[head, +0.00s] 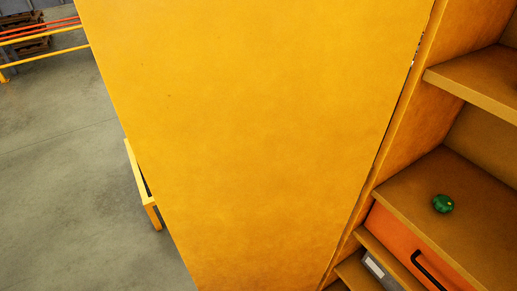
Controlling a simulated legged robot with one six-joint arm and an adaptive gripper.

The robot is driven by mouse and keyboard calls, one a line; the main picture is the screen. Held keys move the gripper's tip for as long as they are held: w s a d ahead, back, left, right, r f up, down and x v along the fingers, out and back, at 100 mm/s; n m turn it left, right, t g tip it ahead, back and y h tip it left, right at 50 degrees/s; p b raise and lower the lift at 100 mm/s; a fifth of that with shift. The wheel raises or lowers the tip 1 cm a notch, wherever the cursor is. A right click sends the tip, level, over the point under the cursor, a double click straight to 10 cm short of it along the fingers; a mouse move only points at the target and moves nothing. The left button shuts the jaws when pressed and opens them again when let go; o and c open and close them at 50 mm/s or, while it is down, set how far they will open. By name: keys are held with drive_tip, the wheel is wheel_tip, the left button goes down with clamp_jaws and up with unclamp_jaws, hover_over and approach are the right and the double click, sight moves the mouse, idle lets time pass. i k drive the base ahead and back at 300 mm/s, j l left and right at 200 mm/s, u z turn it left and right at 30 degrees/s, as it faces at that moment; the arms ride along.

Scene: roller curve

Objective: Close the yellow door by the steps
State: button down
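A large flat yellow panel (260,140), which looks like the yellow door, fills the middle of the head view. It stands open, out from a yellow-orange shelf unit (475,92). A narrow dark gap runs along its right edge, where it meets the unit. A small yellow frame piece (147,185) shows past its left edge, mostly hidden; I cannot tell whether it is part of the steps or a handle. My gripper is not in view.
A green round object (443,204) lies on a shelf at the right. Below it are an orange drawer front (400,240) with a black handle and a grey item (378,268). Grey floor (70,160) is clear at the left. Yellow and red rails (40,50) stand at the back left.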

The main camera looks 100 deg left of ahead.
sight(255, 130)
drive_tip(key=k+j, duration=0.1)
drive_tip(key=k, duration=0.5)
drive_tip(key=k+j+u, duration=0.1)
drive_tip(key=k, duration=0.5)
drive_tip(key=k+j, duration=0.15)
drive_tip(key=k, duration=0.45)
drive_tip(key=k+j, duration=0.15)
drive_tip(key=j, duration=0.2)
drive_tip(key=k+j, duration=0.1)
drive_tip(key=j, duration=0.25)
drive_tip(key=k+j+u, duration=0.1)
drive_tip(key=j, duration=0.25)
drive_tip(key=k+j, duration=0.15)
drive_tip(key=j, duration=0.2)
drive_tip(key=k+j, duration=0.1)
drive_tip(key=j, duration=0.65)
drive_tip(key=i+j+u, duration=0.1)
drive_tip(key=j, duration=0.3)
